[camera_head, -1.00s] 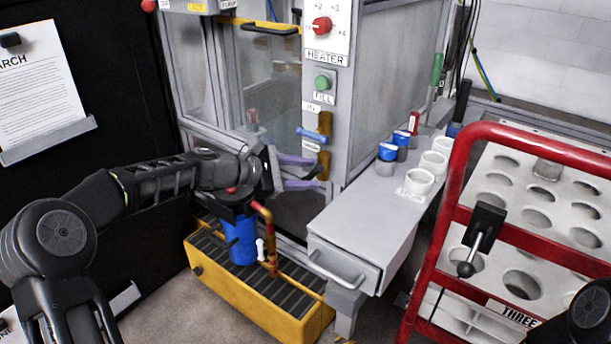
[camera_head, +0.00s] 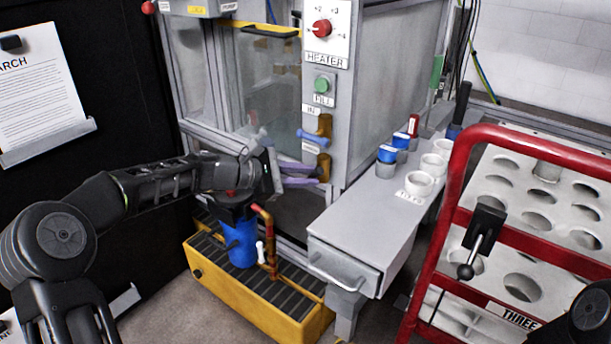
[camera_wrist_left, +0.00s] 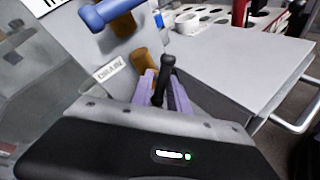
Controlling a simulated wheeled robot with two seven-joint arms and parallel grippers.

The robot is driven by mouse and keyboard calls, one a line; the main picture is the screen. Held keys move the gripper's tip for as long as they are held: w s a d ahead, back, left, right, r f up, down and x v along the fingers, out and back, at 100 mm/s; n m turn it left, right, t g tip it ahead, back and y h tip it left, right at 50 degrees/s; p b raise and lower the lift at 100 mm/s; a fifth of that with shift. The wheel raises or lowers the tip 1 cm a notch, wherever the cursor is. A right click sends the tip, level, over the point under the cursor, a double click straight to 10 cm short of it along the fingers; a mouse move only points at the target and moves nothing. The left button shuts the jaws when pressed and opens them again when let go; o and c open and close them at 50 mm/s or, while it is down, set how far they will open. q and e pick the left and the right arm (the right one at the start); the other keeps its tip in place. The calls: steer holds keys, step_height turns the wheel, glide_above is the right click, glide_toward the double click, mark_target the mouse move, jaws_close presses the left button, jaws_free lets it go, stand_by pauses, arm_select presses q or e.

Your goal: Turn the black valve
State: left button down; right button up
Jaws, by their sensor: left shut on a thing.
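The black valve handle (camera_wrist_left: 167,80) shows in the left wrist view as a dark stick with a rounded end, next to the DRAIN label (camera_wrist_left: 110,70). Its brass body (camera_wrist_left: 144,62) is behind it, and it also shows in the head view (camera_head: 324,168) on the grey post. My left gripper (camera_head: 302,174) has purple fingers, shut on the black handle; the wrist view also shows the gripper (camera_wrist_left: 163,90) around it. The fingers hide the lower part of the handle. My right gripper is out of view; only a dark arm part shows at the lower right.
A blue-handled valve (camera_head: 312,135) sits just above the black one. A grey bench (camera_head: 375,215) with cups stands to the right, and a red-framed rack (camera_head: 440,215) beyond it. A blue canister (camera_head: 240,243) on a yellow base (camera_head: 225,290) stands below my left arm.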

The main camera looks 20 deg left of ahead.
arm_select(q)
steer(key=shift+r, duration=0.15)
steer(key=m+y+p, duration=0.1)
steer(key=y, duration=0.1)
steer(key=m+y+p, duration=0.1)
steer(key=m+y, duration=0.1)
steer(key=d+m+y+p, duration=0.1)
steer(key=m+p, duration=0.1)
steer(key=shift+s+r+t+y, duration=0.2)
steer(key=shift+r+t+y, duration=0.05)
steer(key=shift+t+y, duration=0.15)
steer(key=shift+f+m+y, duration=0.1)
steer(key=shift+m+y, duration=0.2)
steer(key=shift+m, duration=0.1)
stand_by(0.4)
steer(key=c, duration=1.3)
jaws_free()
